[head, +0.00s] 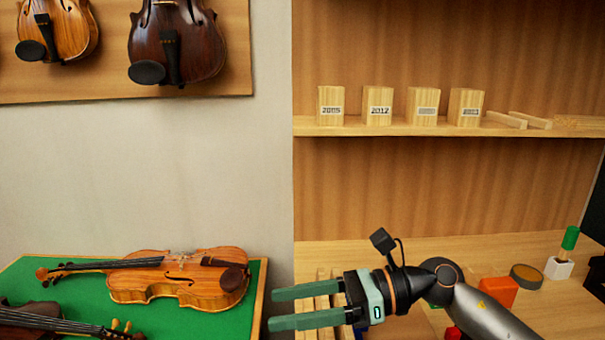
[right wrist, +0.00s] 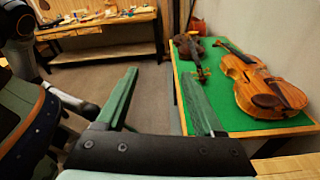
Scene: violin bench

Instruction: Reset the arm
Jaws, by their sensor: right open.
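My right gripper (head: 305,306) is open and empty. In the head view its green fingers point left, just right of the green-topped table (head: 120,262). In the right wrist view the two fingers (right wrist: 165,100) stand wide apart with only floor between them. A light brown violin (head: 185,277) lies on the green top, apart from the fingers; it also shows in the right wrist view (right wrist: 262,88). A darker violin (head: 45,320) lies nearer and is partly cut off by the frame. My left gripper is not in view.
Several dated wooden blocks (head: 378,105) stand on the shelf (head: 340,130). An orange block (head: 498,290), a round dark-topped piece (head: 526,275) and a green-topped item (head: 570,238) are on the bench at right. Violins (head: 178,45) hang on the wall. A far workbench (right wrist: 105,53) stands across open floor.

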